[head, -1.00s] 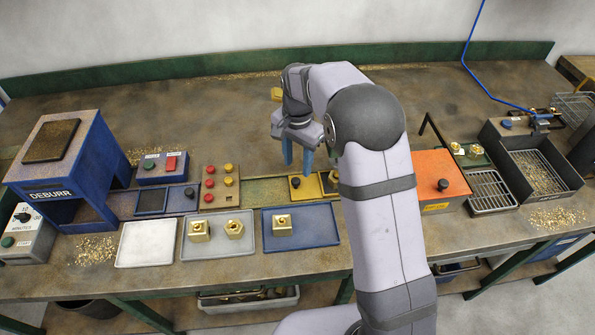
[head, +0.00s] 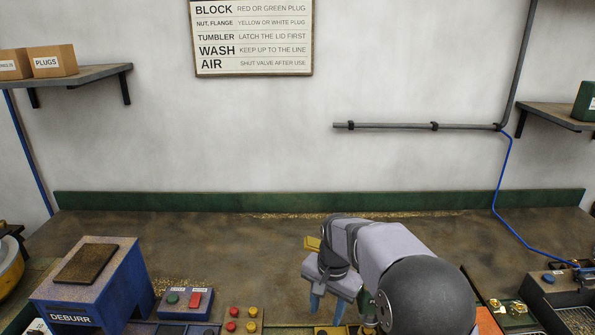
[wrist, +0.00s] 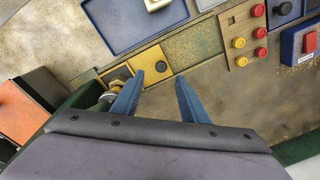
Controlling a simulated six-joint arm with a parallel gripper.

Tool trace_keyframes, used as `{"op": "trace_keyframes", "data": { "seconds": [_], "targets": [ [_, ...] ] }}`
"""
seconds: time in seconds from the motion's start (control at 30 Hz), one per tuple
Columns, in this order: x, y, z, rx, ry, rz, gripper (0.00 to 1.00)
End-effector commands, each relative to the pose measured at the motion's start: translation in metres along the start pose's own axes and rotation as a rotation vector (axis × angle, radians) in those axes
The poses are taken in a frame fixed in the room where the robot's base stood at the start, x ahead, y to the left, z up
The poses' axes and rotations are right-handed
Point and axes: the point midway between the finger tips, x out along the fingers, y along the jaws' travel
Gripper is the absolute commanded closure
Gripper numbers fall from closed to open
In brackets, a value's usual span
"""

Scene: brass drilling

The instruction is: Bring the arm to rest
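My gripper (head: 327,303) hangs over the middle of the workbench (head: 240,240) in the head view, with its blue fingers pointing down. In the wrist view the two fingers (wrist: 159,82) are apart with nothing between them. Below them lies a yellow plate (wrist: 148,61) with a dark knob. A metallic part beside the left finger is partly hidden by that finger. My arm comes in from the lower right of the head view.
The blue DEBURR machine (head: 95,285) stands at left, with a switch box (head: 187,303) and plug board (head: 242,320) beside it. A blue tray (wrist: 110,38) shows in the wrist view. A wall sign (head: 250,38), pipe (head: 400,126) and shelves are behind. The rear bench is mostly clear.

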Motion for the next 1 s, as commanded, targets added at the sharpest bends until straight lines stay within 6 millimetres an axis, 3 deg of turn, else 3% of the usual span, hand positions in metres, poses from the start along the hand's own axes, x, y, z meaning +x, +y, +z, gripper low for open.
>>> {"op": "trace_keyframes", "data": {
  "seconds": [0.03, 0.2, 0.5, 0.73, 1.0],
  "targets": [
    [-0.021, 0.013, 0.007, -0.034, -0.001, 0.005, 0.60],
    [-0.059, 0.069, 0.042, -0.205, -0.012, 0.026, 0.60],
    [-0.097, 0.155, 0.116, -0.482, -0.042, 0.053, 0.60],
    [-0.101, 0.185, 0.148, -0.589, -0.058, 0.060, 0.60],
    [-0.100, 0.190, 0.153, -0.607, -0.061, 0.061, 0.60]
  ]
}}
